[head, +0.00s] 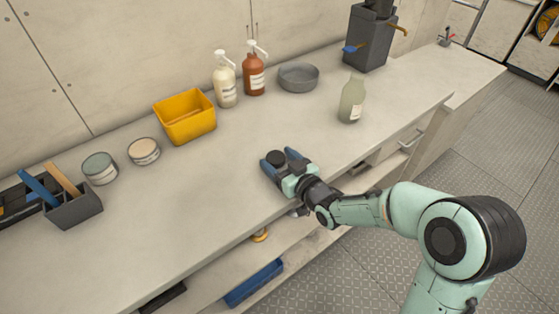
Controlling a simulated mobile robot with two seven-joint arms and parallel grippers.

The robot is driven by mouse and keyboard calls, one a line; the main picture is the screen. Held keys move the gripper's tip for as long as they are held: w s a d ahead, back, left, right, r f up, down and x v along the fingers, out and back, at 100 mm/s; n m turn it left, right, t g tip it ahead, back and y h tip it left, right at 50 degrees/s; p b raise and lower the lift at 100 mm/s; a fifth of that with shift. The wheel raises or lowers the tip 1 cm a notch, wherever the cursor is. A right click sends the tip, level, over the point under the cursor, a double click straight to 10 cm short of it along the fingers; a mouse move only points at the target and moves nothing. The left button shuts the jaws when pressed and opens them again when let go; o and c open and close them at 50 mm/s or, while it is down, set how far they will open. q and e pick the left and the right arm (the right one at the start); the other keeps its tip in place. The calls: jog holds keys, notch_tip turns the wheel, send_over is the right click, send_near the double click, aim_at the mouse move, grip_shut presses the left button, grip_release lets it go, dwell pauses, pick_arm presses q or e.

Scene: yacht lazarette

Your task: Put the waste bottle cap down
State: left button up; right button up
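The waste bottle cap (276,157) is a small, round, black piece. It sits between the blue fingertips of my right gripper (278,160), close to the counter near its front edge. The fingers appear to be on either side of it and touching it. Whether the cap's underside touches the counter cannot be told from this angle. A pale green translucent bottle (351,101) with a white label stands upright on the counter, to the right of and behind the gripper. My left gripper is not in view.
The counter (200,205) is clear left of the gripper. Behind stand a yellow bin (186,117), two pump bottles (225,82) (253,72), a grey bowl (299,77) and a dark grey dispenser (370,38). Two round tins (100,168) (144,151) and a grey caddy (74,208) stand left.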

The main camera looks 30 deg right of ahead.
jog(key=shift+s+a+f, duration=0.15)
jog(key=shift+a+f, duration=0.05)
jog(key=shift+f, duration=0.4)
jog(key=shift+r+p, duration=0.75)
jog(key=shift+p, duration=0.15)
jog(key=s, duration=0.2)
jog(key=s+r, duration=0.1)
jog(key=s, duration=0.5)
jog(key=shift+s+d+r, duration=0.2)
jog(key=shift+d+r, duration=0.05)
jog(key=shift+r, duration=0.05)
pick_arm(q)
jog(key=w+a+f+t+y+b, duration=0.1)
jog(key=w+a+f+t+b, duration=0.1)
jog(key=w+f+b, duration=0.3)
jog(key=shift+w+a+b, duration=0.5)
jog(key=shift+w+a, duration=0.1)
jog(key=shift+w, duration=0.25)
pick_arm(e)
jog(key=s, duration=0.3)
jog(key=shift+d+r, duration=0.1)
jog(key=shift+r, duration=0.1)
